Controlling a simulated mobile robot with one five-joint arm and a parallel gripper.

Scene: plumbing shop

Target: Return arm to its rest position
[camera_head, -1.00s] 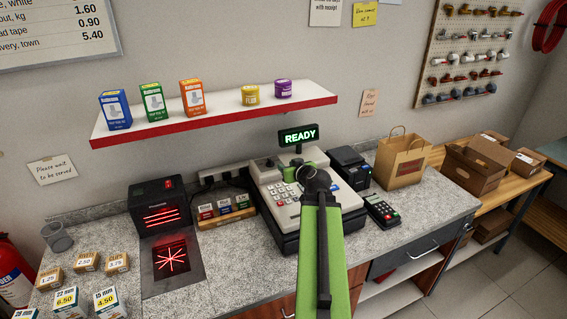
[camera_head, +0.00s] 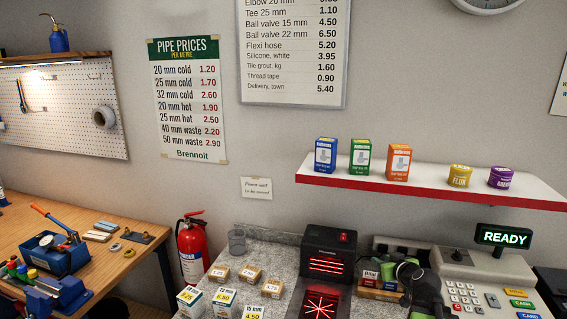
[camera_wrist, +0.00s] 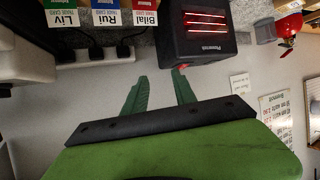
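My gripper (camera_wrist: 160,76) shows in the wrist view as two green fingers standing apart, with nothing between them. The wrist view is upside down; a black scanner with red light bars (camera_wrist: 205,25) appears beyond the fingertips. In the head view my arm shows at the lower right, dark and green, folded in front of the counter near the card rack (camera_head: 378,283) and left of the till (camera_head: 470,268). The fingertips are hard to make out there.
The granite counter (camera_head: 268,268) holds the scanner (camera_head: 330,252), small priced boxes (camera_head: 221,300) and a mesh cup (camera_head: 237,241). A red-edged shelf (camera_head: 440,195) with boxes and tubs hangs above. A fire extinguisher (camera_head: 191,250) and wooden workbench (camera_head: 95,258) are at left.

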